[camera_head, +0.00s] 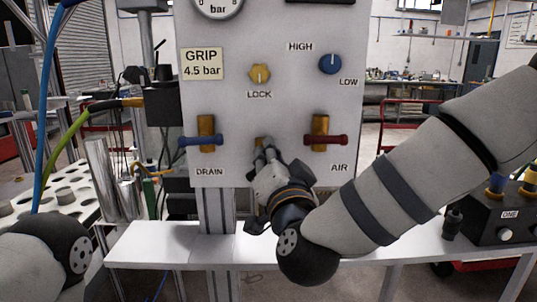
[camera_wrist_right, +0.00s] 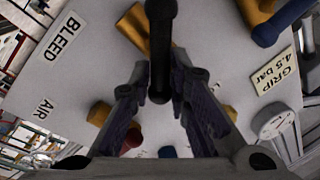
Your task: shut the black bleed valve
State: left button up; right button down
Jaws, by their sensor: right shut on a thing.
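The black bleed valve has a black lever handle (camera_wrist_right: 161,28) on a brass body (camera_wrist_right: 134,28), both in the right wrist view. The handle points along the gripper's line, between the two fingers. My right gripper (camera_wrist_right: 171,82) is shut on the black handle. In the head view, my right gripper (camera_head: 262,150) reaches the lower middle of the panel and hides most of the valve. The BLEED label (camera_wrist_right: 63,38) shows at the upper left of the wrist view. My left gripper is out of view; only part of my left arm shows.
On the grey panel (camera_head: 225,112), the blue drain handle (camera_head: 201,141) is left of my gripper and the red air handle (camera_head: 326,139) right. Both lie crosswise. A yellow lock knob (camera_head: 260,74) and a blue knob (camera_head: 330,64) are above. A white bench (camera_head: 160,247) runs below.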

jog(key=m, duration=0.2)
jog(key=m+h, duration=0.1)
jog(key=m, duration=0.1)
jog(key=f+m, duration=0.1)
jog(key=m, duration=0.1)
jog(key=shift+d+m+t+h, duration=0.3)
jog(key=shift+t, duration=0.1)
jog(key=shift+f+m+h, duration=0.25)
jog(key=shift+m+h, duration=0.1)
jog(key=shift+m, duration=0.85)
jog(key=shift+f+m+h, duration=0.2)
jog(key=shift+m+h, duration=0.15)
jog(key=shift+m, duration=0.85)
jog(key=c, duration=1.6)
grip_release()
